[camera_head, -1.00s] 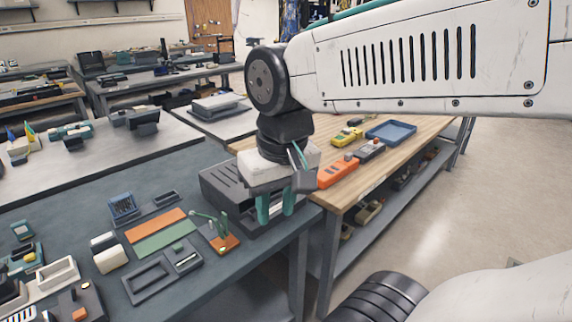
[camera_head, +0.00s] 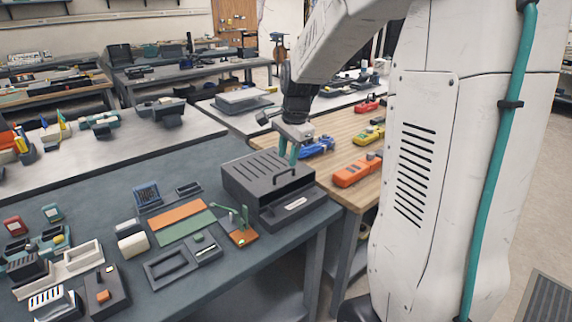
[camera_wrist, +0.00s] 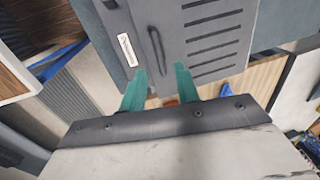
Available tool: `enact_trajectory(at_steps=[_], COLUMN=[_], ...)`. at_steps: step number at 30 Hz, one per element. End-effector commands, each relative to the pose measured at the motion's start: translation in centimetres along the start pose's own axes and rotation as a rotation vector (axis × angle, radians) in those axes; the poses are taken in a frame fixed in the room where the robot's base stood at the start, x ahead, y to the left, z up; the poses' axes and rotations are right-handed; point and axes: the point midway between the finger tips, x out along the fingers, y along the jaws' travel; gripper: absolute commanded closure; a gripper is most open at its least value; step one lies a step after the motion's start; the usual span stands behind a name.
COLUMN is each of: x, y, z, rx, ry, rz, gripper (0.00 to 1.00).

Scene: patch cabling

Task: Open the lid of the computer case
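The computer case (camera_head: 268,182) is a dark grey box on the right end of the dark workbench. Its slotted lid (camera_head: 256,166) looks closed and carries a black bar handle (camera_head: 291,178) near its front edge. In the wrist view the slotted lid (camera_wrist: 212,42), the handle (camera_wrist: 156,50) and a white label (camera_wrist: 127,50) show ahead of my fingers. My gripper (camera_wrist: 159,88) has two teal fingers held apart with nothing between them. In the head view my gripper (camera_head: 289,152) is at the case's far right side, near the handle, with no clear contact.
A wooden bench (camera_head: 338,128) adjoins on the right, with an orange meter (camera_head: 357,171), a yellow meter (camera_head: 368,136) and a blue tool (camera_head: 317,147). On the dark bench left of the case lie a green mat (camera_head: 180,234), an orange mat (camera_head: 178,214) and trays.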

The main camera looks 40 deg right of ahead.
Motion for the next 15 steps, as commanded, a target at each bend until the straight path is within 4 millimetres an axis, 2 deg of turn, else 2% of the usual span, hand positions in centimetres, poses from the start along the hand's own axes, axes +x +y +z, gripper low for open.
enact_trajectory(at_steps=[1, 6, 15], x=[1.0, 3.1, 4.0], y=[0.1, 0.1, 0.0], z=[0.1, 0.0, 0.0], rx=[0.000, -0.002, -0.003], ry=[-0.002, -0.001, 0.000], rz=[0.004, 0.003, 0.000], gripper=[0.68, 0.68, 0.68])
